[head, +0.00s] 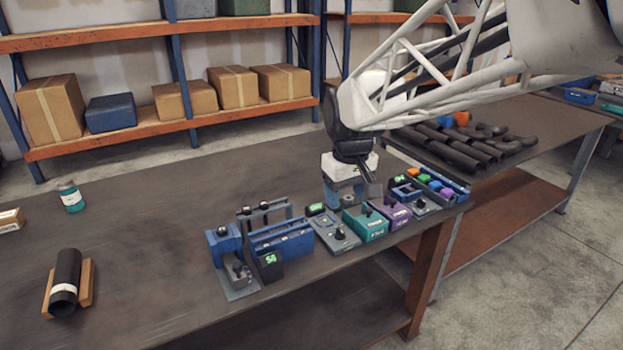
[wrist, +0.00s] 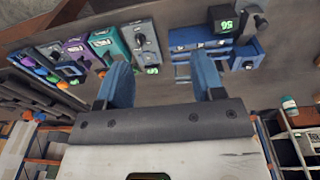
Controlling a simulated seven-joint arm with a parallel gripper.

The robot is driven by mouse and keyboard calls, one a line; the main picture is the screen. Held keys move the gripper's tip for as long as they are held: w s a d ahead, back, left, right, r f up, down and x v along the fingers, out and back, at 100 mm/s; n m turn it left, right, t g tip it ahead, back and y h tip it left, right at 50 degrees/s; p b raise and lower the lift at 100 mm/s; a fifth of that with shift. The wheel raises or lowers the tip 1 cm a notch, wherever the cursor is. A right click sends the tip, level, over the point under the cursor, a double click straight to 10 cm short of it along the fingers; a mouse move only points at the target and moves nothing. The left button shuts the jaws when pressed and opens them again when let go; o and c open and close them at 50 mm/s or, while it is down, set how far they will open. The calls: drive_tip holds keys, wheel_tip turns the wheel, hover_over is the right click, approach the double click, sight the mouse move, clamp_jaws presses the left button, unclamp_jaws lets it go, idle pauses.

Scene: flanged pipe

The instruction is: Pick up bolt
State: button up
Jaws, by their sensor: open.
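My gripper (head: 346,194) is above the row of fixtures on the workbench (head: 150,180). In the wrist view its two blue fingers (wrist: 162,62) are apart with nothing between them. A teal bin (head: 366,224) and a purple bin (head: 391,211) stand below and to its right in the head view; both hold small dark items. The teal bin also shows in the wrist view (wrist: 108,48). No bolt can be told with certainty; the parts in the bins are too small to make out. A dark pipe (head: 67,275) lies in a wooden cradle.
A grey block with a knob (head: 337,235) sits between. The bench middle is clear.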

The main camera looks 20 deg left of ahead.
drive_tip(key=w+a+f+n, duration=0.1)
drive_tip(key=a+f+n, duration=0.1)
drive_tip(key=a, duration=0.6)
drive_tip(key=w+a+f+n, duration=0.1)
drive_tip(key=w+a+f, duration=0.1)
drive_tip(key=a, duration=0.6)
drive_tip(key=n+g, duration=0.1)
drive_tip(key=n, duration=0.2)
hover_over(224, 230)
drive_tip(key=shift+h, duration=0.3)
wheel_tip(224, 230, down, 6)
drive_tip(key=shift+s+f, duration=0.1)
drive_tip(key=shift+f, duration=1.3)
drive_tip(key=shift+f, duration=2.6)
